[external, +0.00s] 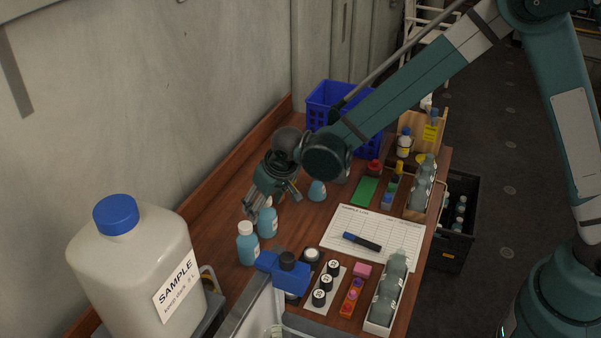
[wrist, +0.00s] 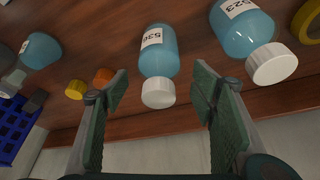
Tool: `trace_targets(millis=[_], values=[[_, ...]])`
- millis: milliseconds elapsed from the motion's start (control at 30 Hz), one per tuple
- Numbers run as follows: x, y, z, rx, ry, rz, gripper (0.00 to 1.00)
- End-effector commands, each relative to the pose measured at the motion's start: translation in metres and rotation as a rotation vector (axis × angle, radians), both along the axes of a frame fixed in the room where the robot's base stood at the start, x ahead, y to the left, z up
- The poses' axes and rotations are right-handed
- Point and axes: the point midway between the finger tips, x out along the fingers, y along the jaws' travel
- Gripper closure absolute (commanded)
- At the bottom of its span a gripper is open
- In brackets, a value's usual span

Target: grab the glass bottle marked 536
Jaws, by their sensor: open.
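The bottle marked 536 (wrist: 158,55) has blue contents, a white cap and a white label. In the wrist view it appears between my gripper's (wrist: 160,90) two fingers, with gaps on both sides and its cap toward me. In the external view it appears to be the farther of two blue bottles (external: 267,222), just below my open gripper (external: 272,198) and partly hidden by it. A similar bottle marked 523 (wrist: 246,30) lies to the right in the wrist view; it appears to be the nearer bottle (external: 247,246) in the external view.
Another blue vessel (wrist: 40,50) and a blue crate (wrist: 14,130) are at the wrist view's left. A large sample jug (external: 135,270) stands at the external view's front left. A log sheet (external: 350,222) and several small containers occupy the wooden bench's right side.

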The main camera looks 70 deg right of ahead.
Motion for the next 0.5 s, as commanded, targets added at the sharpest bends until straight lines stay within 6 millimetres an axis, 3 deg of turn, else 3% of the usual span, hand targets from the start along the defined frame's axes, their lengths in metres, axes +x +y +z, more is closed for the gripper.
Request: trace_targets(millis=[500], values=[[0.013,-0.008,-0.037,0.000,0.000,0.000,0.43]])
